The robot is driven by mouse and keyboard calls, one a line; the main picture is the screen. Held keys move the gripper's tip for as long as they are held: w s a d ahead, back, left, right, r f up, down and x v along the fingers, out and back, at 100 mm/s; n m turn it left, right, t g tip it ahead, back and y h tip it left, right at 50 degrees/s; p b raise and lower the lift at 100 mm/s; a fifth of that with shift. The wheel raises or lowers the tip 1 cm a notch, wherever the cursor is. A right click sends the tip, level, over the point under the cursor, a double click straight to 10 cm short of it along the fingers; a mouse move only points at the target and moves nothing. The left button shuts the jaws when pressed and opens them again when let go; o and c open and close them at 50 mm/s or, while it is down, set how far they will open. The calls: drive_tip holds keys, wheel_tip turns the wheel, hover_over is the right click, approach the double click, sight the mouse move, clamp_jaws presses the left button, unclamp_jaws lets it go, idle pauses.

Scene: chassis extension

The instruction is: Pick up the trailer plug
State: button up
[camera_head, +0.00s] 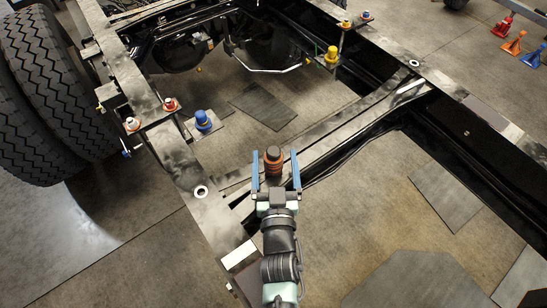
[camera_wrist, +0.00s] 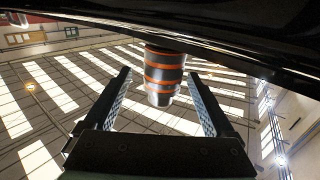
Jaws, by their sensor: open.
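The trailer plug (camera_head: 273,165) is a dark cylinder with orange bands. In the head view it stands out in front of the chassis crossmember, between the two blue fingers of my gripper (camera_head: 276,156). In the wrist view the plug (camera_wrist: 163,78) projects from a dark beam at the top of the picture. There my open gripper (camera_wrist: 159,73) has one finger on each side of it. A gap shows on both sides, so the fingers do not appear to touch the plug.
The chassis crossmember (camera_head: 345,125) runs just beyond my gripper, and the left frame rail (camera_head: 213,212) passes close to my arm. A large tyre (camera_head: 45,90) stands at the left.

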drive_tip(key=w, duration=0.4)
drive_tip(key=shift+a+f, duration=0.2)
clamp_jaws()
idle(0.3)
wheel_tip(320, 180, up, 10)
drive_tip(key=p, duration=0.7)
